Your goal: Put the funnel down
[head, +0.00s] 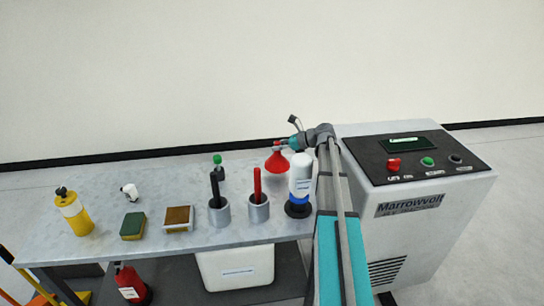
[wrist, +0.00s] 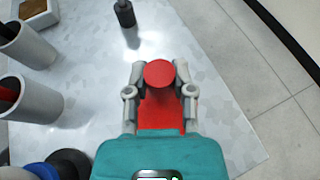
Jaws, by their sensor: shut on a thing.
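A red funnel (head: 277,162) is at the far right part of the grey table (head: 190,243), behind the white and blue bottle. My gripper (head: 286,144) is shut on the funnel near its top.
A white and blue bottle (head: 300,178) and a grey cup with a red stick (head: 258,207) stand in front of the funnel. A small dark bottle with a green top (head: 218,168) stands to its left. A grey machine (head: 420,225) is at right. The table's far edge lies close behind.

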